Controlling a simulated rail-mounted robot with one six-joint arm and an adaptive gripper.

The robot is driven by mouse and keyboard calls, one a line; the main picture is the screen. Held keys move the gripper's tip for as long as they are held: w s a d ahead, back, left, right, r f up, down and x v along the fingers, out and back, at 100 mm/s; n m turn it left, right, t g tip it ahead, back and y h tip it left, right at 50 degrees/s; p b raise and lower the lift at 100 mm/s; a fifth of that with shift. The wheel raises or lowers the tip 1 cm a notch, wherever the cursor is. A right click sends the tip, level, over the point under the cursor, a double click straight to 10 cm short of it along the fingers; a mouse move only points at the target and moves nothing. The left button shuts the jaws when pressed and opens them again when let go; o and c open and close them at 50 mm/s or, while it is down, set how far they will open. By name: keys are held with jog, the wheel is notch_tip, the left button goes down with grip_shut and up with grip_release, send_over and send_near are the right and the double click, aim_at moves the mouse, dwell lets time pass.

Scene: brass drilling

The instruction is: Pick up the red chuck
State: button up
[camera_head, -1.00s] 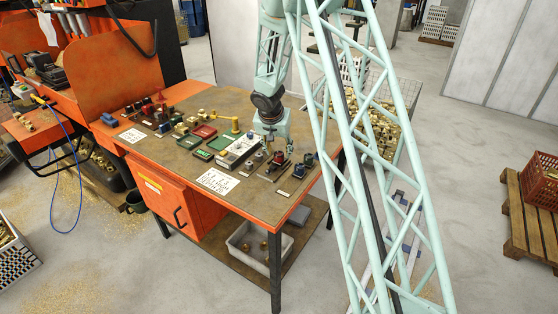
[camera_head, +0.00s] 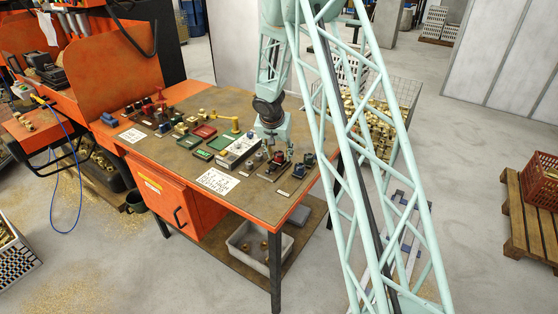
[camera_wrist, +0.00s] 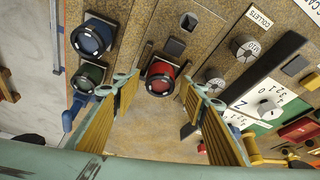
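The red chuck (camera_wrist: 160,78) has a dark round face and stands upright between the two fingers of my gripper (camera_wrist: 157,86) in the wrist view. The fingers are spread apart, one on each side of it, with visible gaps. They do not touch it in this picture; how far above it they are is hard to tell. In the head view the red chuck (camera_head: 279,157) is small on the workbench, close by my gripper (camera_head: 271,143); the fingers are too small there to make out.
A blue chuck (camera_wrist: 92,37) and a green chuck (camera_wrist: 90,77) stand left of the red one. Grey collets (camera_wrist: 245,47) and a white numbered strip (camera_wrist: 268,100) lie to the right. The orange workbench (camera_head: 245,199) is crowded; a label sheet (camera_head: 217,181) lies near its front.

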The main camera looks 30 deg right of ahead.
jog(key=c, duration=1.1)
jog(key=shift+r, duration=0.15)
jog(key=shift+r+p, duration=0.35)
jog(key=shift+r, duration=1.4)
jog(key=shift+s+a+f+b, duration=0.1)
jog(key=shift+s+a+b, duration=0.1)
jog(key=shift+s+b, duration=0.5)
jog(key=shift+s+a+r+b, duration=0.25)
jog(key=shift+s+a+b, duration=0.5)
jog(key=shift+s, duration=1.6)
jog(key=shift+s+a+r+b, duration=0.3)
jog(key=shift+s+b, duration=0.85)
jog(key=shift+s, duration=1.25)
jog(key=shift+s+a+r+b, duration=0.15)
jog(key=shift+s+a+b, duration=0.65)
jog(key=shift+s, duration=1.55)
jog(key=shift+d, duration=0.2)
